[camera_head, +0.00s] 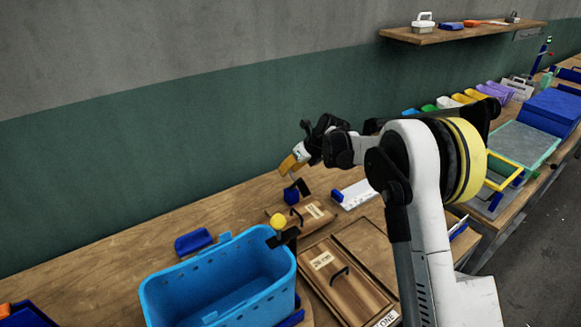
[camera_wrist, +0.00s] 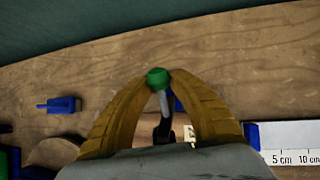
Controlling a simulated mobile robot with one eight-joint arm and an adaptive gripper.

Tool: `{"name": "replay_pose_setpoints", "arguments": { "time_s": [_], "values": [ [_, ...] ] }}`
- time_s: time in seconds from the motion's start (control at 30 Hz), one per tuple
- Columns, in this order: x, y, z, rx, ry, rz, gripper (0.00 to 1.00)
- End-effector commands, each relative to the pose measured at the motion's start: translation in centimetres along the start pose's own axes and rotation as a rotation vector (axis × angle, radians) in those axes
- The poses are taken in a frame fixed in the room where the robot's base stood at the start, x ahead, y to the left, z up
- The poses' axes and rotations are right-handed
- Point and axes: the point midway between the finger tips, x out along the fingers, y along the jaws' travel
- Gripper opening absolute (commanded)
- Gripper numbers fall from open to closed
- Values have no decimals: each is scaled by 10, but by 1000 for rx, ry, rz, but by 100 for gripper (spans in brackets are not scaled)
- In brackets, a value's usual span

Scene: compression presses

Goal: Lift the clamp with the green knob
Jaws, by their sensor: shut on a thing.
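The green knob (camera_wrist: 158,77) sits between the yellow fingertips of my gripper (camera_wrist: 157,82) in the wrist view. A grey and black lever (camera_wrist: 163,110) runs from the knob down between the fingers. My gripper (camera_head: 289,164) is shut on this knob. In the head view the fingers hide the knob. The black arm (camera_head: 303,187) and blue base (camera_head: 291,197) of a clamp show just below the fingertips. A second clamp with a yellow knob (camera_head: 278,221) stands nearer, beside the blue basket.
A blue basket (camera_head: 154,297) stands at the front left. Wooden boards with black handles (camera_head: 342,279) lie right of it. A white ruler plate (camera_head: 357,193) lies behind my arm. A small blue block (camera_head: 193,241) lies on the bench.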

Motion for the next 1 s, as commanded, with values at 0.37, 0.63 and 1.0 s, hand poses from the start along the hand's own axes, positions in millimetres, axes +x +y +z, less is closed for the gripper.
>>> {"name": "replay_pose_setpoints", "arguments": {
  "time_s": [0.37,0.63,1.0],
  "values": [
    [8,-2,8,24,126,-1,0],
    [9,-2,8,28,141,0,0],
    [9,-2,7,28,141,0,31]
  ]
}}
